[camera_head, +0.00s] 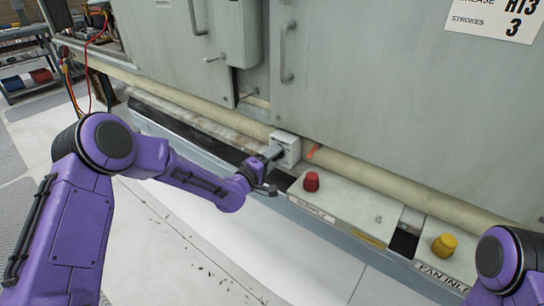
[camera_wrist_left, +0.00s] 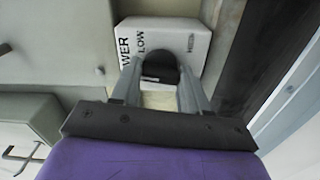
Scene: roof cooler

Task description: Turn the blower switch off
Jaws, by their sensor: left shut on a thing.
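The blower switch is a small white box (camera_head: 288,149) on the ledge below the large grey cabinet. In the left wrist view the box (camera_wrist_left: 190,40) has black lettering, partly cut off, with "WER" and "LOW" readable. A dark round knob (camera_wrist_left: 160,67) sits on its face. My left gripper (camera_head: 272,153) reaches the box from the front left. In the wrist view its two fingers (camera_wrist_left: 160,75) stand on either side of the knob and are shut on it. The knob's pointer and exact setting are hidden. My right gripper is out of view; only part of its arm shows at the lower right.
A red knob (camera_head: 311,182) stands on the ledge just right of the box, and a yellow knob (camera_head: 444,245) further right. A long beige pipe (camera_head: 400,190) runs behind them. Cabinet handles (camera_head: 287,52) are above. Open floor (camera_head: 190,250) lies in front.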

